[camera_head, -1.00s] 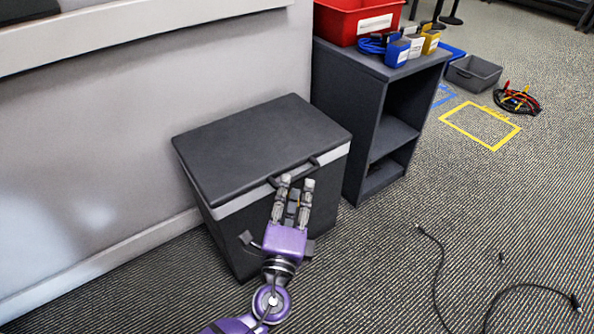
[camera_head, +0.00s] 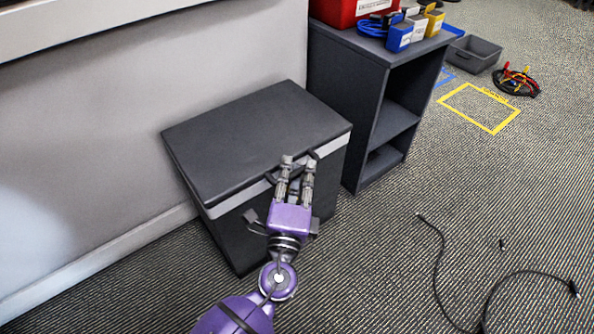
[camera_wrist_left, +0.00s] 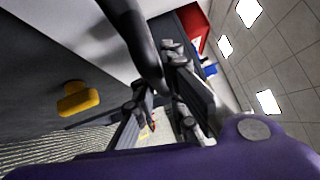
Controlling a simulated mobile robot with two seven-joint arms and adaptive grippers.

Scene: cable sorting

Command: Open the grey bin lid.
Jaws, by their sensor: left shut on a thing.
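The grey bin (camera_head: 232,235) is a dark box with a light grey band, standing on the carpet against the wall. Its dark lid (camera_head: 255,135) looks closed, lying flat on top. The lid's black handle (camera_head: 270,178) is at the front edge, partly hidden by my fingers. My left gripper (camera_head: 298,161) is at the handle from the front, with its fingers shut on it. In the left wrist view the dark handle bar (camera_wrist_left: 143,45) runs down between the fingers. My right gripper is not in view.
A dark shelf unit (camera_head: 340,90) stands close to the right of the bin, with a red bin (camera_head: 345,10) and several small boxes on top. A black cable (camera_head: 440,270) lies on the carpet at right. A small grey tray (camera_head: 473,55) and a yellow floor outline (camera_head: 480,108) are farther back.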

